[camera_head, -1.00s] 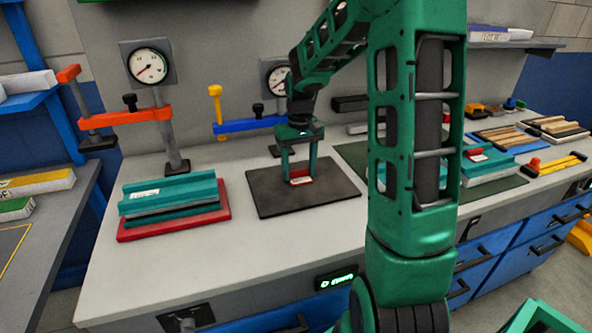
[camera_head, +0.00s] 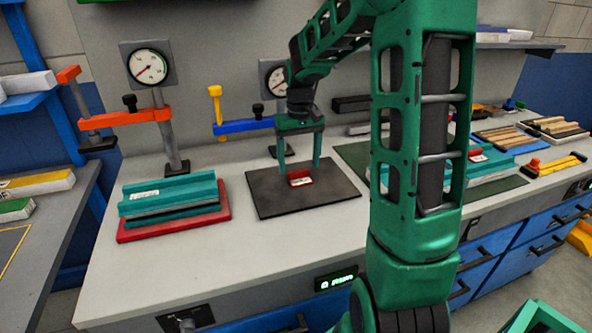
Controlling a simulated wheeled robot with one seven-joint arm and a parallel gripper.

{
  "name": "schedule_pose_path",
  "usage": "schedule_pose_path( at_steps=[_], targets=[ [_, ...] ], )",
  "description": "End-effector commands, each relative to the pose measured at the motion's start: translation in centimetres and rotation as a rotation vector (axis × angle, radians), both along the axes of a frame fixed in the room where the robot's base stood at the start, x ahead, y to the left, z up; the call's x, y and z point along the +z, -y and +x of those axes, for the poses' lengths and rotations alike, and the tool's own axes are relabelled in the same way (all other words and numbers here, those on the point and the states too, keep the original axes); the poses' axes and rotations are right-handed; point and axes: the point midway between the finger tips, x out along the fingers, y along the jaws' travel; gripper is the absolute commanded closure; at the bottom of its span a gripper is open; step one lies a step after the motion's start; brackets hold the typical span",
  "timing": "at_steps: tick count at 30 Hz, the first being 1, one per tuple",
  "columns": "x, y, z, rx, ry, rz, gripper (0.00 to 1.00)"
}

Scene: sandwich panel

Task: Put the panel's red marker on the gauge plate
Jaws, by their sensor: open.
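A small red marker (camera_head: 300,178) with a white label lies on the dark flat plate (camera_head: 335,193), which stands in front of a gauge; I take this plate to be the gauge plate. My gripper (camera_head: 300,167) points down over the plate, open and empty. Its two fingers stand apart on either side of the red marker, with gaps between them and it. A second red piece with a white label (camera_head: 478,155) rests on a teal panel (camera_head: 486,167) at the right, partly hidden behind my arm.
A teal and grey stack (camera_head: 170,196) sits on a red plate (camera_head: 222,215) at the left. Clamps with an orange arm (camera_head: 125,118) and a blue arm (camera_head: 245,126) stand behind. The bench front (camera_head: 255,270) is clear.

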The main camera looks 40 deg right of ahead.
Motion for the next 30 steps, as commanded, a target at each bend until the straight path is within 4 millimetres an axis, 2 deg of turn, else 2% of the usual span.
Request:
schedule_pose_path(
  at_steps=[3, 9, 17, 20, 23, 26, 30],
  targets=[
    [2.6, 0.0, 0.1, 0.001, 0.005, -0.002, 0.27],
    [6.3, 0.0, 0.1, 0.001, 0.005, -0.001, 0.27],
    [8.7, -0.1, 0.0, 0.001, 0.001, 0.000, 0.27],
    [9.1, -0.2, -1.1, -0.008, -0.001, -0.008, 0.27],
    [9.3, -0.2, -3.9, -0.033, -0.006, -0.025, 0.27],
    [9.4, -0.4, -8.3, -0.074, -0.011, -0.045, 0.27],
    [8.6, -0.8, -15.3, -0.142, -0.013, -0.056, 0.27]
  ],
)
